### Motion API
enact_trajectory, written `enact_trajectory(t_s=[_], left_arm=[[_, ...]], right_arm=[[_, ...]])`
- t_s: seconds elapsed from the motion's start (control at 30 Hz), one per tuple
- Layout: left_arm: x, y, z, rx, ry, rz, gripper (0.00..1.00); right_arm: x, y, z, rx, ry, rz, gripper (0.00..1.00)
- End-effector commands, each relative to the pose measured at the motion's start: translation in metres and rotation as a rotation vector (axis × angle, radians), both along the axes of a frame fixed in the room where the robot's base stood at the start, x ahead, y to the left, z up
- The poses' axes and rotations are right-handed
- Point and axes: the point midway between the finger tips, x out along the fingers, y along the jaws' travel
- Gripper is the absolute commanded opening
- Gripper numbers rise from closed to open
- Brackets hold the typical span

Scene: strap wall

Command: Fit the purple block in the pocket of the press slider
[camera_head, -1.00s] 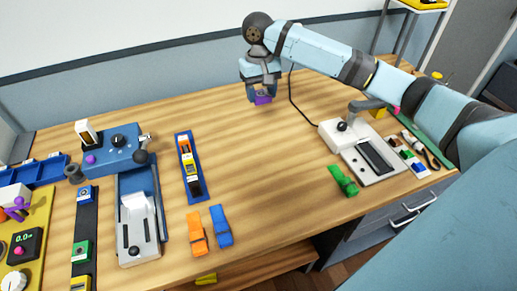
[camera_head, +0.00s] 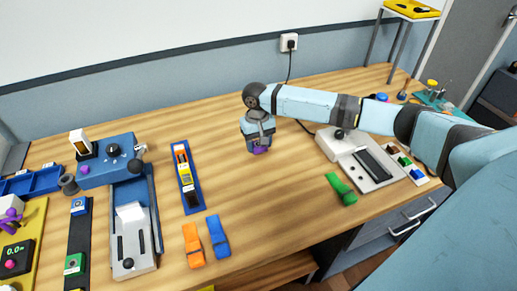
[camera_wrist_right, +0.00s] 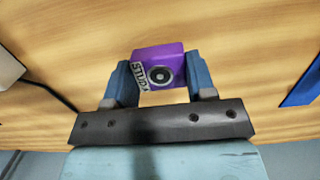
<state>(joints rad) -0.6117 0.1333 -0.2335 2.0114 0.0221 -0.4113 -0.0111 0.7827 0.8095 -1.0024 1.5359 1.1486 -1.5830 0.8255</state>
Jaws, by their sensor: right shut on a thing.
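My right gripper (camera_head: 259,147) is shut on the purple block (camera_head: 260,151) above the middle of the table. In the right wrist view the purple block (camera_wrist_right: 162,68) sits between the two blue fingers and shows a dark round feature and a label. The blue press (camera_head: 108,158) stands at the left of the table, with a light grey slider (camera_head: 132,246) at its front. The slider is to the left of my right gripper and well apart from it. I cannot make out its pocket clearly. My left gripper is not in view.
A blue tray (camera_head: 196,207) with several small blocks lies between press and gripper. Orange (camera_head: 193,246) and blue (camera_head: 218,237) pieces lie in front of it. A white device (camera_head: 366,165) and a green piece (camera_head: 340,189) are to the right. The middle table is clear.

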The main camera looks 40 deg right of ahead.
Motion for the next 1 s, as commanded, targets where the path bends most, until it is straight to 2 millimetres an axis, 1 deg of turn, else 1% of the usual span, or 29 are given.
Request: enact_trajectory(t_s=[0.03,0.1,0.17,0.53,0.57,0.6,0.63,0.67,0.93,1.0], left_arm=[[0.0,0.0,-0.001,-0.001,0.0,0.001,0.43],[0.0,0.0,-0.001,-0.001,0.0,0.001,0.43],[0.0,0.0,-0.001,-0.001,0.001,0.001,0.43],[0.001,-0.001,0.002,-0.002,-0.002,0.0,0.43],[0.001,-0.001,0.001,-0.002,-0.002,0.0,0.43],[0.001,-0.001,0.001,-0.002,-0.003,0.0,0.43],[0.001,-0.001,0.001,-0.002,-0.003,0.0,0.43],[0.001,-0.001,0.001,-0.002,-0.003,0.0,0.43],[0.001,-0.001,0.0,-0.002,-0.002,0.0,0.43],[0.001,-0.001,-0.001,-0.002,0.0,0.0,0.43]], right_arm=[[0.0,0.0,-0.009,0.0,0.003,0.0,0.18],[0.0,0.0,-0.02,0.0,0.002,0.0,0.18],[0.0,0.0,-0.026,-0.001,0.001,0.001,0.18],[0.0,0.0,-0.029,0.0,0.0,0.001,0.18],[0.0,0.0,-0.03,-0.001,0.0,0.001,0.58],[0.0,0.0,-0.03,-0.001,0.0,0.001,0.67],[0.0,0.0,-0.03,-0.001,0.0,0.001,0.74],[0.0,0.0,-0.03,-0.001,0.0,0.001,0.76],[0.0,0.0,-0.029,-0.001,0.0,0.001,0.76],[0.0,0.0,-0.025,0.0,0.0,0.001,0.76]])
